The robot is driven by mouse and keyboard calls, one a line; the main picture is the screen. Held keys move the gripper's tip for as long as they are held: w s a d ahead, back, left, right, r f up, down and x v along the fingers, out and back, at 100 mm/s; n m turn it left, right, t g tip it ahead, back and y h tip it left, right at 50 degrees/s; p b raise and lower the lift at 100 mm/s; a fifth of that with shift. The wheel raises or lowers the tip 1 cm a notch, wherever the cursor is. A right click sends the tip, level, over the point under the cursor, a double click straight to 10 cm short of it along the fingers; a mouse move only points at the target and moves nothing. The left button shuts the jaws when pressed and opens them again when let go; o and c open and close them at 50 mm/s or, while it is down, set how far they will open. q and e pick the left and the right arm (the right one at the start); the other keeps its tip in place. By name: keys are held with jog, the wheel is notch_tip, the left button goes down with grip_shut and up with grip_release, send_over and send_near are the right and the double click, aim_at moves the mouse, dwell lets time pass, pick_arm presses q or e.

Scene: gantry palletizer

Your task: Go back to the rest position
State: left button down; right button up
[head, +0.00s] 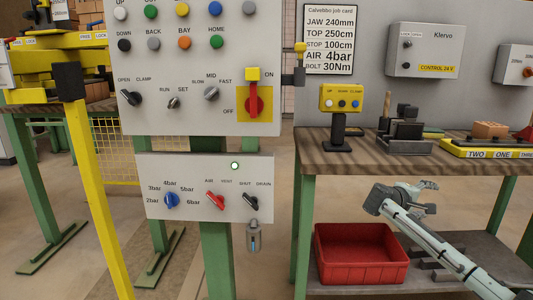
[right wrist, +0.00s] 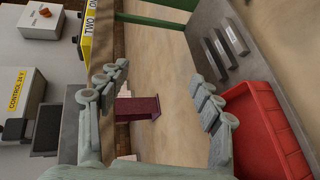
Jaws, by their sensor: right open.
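My right gripper (head: 378,200) is in the head view at the lower right, in front of the workbench and above the red bin. It is empty. In the right wrist view its two fingers (right wrist: 160,100) stand wide apart with nothing between them. My left gripper is not in either view. The grey control panel (head: 185,100) with its buttons and knobs stands left of my right gripper, and the gripper is clear of it. The lower air panel (head: 195,188) has a blue pressure knob, a red lever and a black lever.
The red bin (head: 400,280) sits on the lower shelf (head: 450,243) under the bench top (head: 360,162). A small yellow button box (head: 341,98) stands on the bench. A yellow post (head: 86,180) rises at the left. Open floor (head: 275,215) lies between panel and bench.

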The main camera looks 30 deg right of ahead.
jog(key=w+a+f+n+t+y, duration=0.1)
jog(key=w+a+f+t+y, duration=0.1)
jog(key=w+a+t, duration=0.3)
jog(key=w+f+n+t+y, duration=0.1)
jog(key=w+f+t+y, duration=0.15)
jog(key=w, duration=0.45)
jog(key=s+a+f+y, duration=0.2)
jog(key=a+f, duration=0.7)
jog(key=f, duration=0.3)
jog(key=s+a+f+n+g+y, duration=0.1)
jog(key=s+a+f+y, duration=0.1)
jog(key=s+a+f, duration=0.45)
jog(key=s+a+f+g+y, duration=0.1)
jog(key=s+a+f+y, duration=0.15)
jog(key=a+f, duration=0.75)
jog(key=s+a+f+g+y, duration=0.1)
jog(key=s+a+f, duration=0.3)
jog(key=s+a, duration=0.4)
jog(key=s+a+f+g+y, duration=0.1)
jog(key=s+a+f, duration=0.3)
jog(key=s+a, duration=0.4)
jog(key=shift+a+f+m+y, duration=0.2)
jog(key=shift+a+m+y, duration=0.15)
jog(key=shift+a, duration=0.45)
